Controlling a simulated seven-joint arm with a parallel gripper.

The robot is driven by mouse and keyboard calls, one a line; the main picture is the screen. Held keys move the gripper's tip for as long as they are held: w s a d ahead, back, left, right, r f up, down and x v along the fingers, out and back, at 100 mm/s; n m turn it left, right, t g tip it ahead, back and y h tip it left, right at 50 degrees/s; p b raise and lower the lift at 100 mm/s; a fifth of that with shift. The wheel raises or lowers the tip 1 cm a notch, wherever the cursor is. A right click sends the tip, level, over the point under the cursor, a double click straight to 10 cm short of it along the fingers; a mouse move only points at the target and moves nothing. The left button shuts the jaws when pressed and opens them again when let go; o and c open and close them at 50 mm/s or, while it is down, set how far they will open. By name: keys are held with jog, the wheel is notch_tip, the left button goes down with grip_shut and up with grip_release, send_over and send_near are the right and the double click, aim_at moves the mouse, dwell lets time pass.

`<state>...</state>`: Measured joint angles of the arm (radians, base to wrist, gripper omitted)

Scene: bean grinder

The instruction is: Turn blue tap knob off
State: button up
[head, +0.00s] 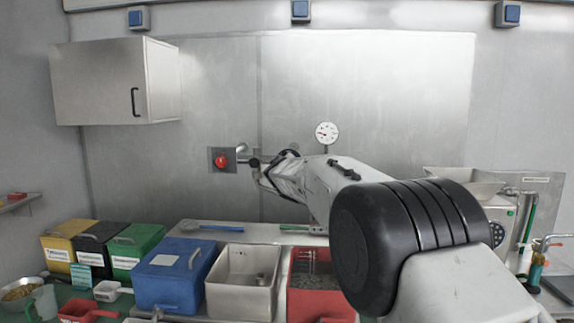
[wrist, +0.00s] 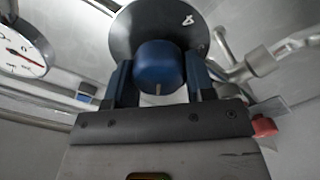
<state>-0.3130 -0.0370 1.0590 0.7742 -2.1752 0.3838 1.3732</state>
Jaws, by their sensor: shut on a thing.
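The blue tap knob (wrist: 158,63) shows in the wrist view, in front of a dark round plate (wrist: 122,32). A small light mark is on the knob's lower front. My gripper (wrist: 158,78) has one dark finger on each side of the knob and is shut on it. In the head view, the blue knob is hidden behind my arm and gripper, which reach to the steel back wall.
A red knob (head: 221,161) on a square plate is left of my arm. A dial gauge (head: 326,133) is above it. Below are a blue bin (head: 172,280), a white bin (head: 240,285) and a red bin (head: 308,284). A cabinet (head: 100,85) hangs upper left.

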dwell(0.5)
jog(key=o, duration=0.9)
jog(key=shift+r, duration=0.1)
